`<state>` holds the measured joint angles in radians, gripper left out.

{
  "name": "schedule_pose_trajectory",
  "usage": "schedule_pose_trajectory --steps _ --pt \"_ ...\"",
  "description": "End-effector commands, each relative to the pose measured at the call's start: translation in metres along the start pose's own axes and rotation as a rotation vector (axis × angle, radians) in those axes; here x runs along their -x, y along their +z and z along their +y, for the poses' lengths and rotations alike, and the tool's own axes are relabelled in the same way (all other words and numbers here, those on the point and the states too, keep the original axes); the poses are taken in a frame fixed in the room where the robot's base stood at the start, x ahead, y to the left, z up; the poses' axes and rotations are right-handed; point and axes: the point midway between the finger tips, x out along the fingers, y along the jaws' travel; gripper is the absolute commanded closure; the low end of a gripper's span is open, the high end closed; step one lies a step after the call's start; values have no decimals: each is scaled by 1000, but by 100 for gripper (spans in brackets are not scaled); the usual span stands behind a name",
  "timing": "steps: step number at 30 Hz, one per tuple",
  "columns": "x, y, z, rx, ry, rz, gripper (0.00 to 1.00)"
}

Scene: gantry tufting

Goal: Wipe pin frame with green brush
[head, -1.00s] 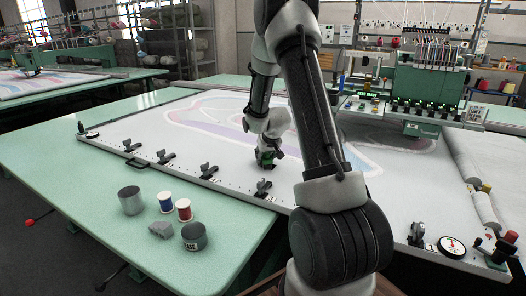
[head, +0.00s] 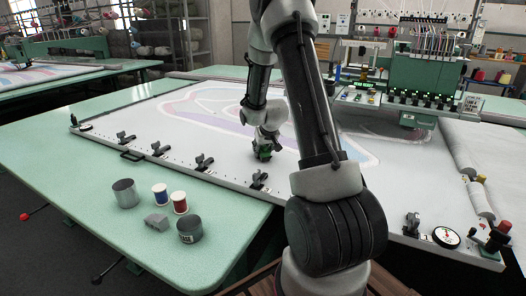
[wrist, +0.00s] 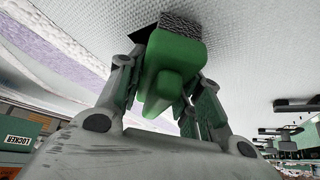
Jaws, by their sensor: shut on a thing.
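My gripper (wrist: 165,100) is shut on the green brush (wrist: 172,62); its fingers stand on both sides of the green handle. The dark bristle end (wrist: 182,22) points at the pale cloth and looks close to or on it; contact is hard to tell. In the head view the brush (head: 263,153) is a small green block over the cloth, just behind the frame's front rail. The pin frame (head: 228,184) is a long pale rail with several dark clamps (head: 204,162), holding the cloth with a faint coloured pattern. My arm hides part of the frame's right side.
Two grey metal cans (head: 125,193) (head: 191,229), a blue spool (head: 160,194), a red spool (head: 179,202) and a grey block (head: 156,222) stand on the green table (head: 90,180) in front. The green tufting head (head: 425,92) stands behind. A round dial (head: 446,238) sits at right.

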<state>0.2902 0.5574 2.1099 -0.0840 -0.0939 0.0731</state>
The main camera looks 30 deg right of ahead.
Motion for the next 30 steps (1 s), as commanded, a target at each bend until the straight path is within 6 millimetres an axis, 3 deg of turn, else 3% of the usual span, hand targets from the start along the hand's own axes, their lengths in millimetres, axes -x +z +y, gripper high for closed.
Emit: schedule_pose_trajectory --steps 4,24,30 --pt "1 -7 -2 1 0 2 87" --pt "50 -49 -14 4 -1 4 87" --pt "57 -54 -15 3 -1 2 87"
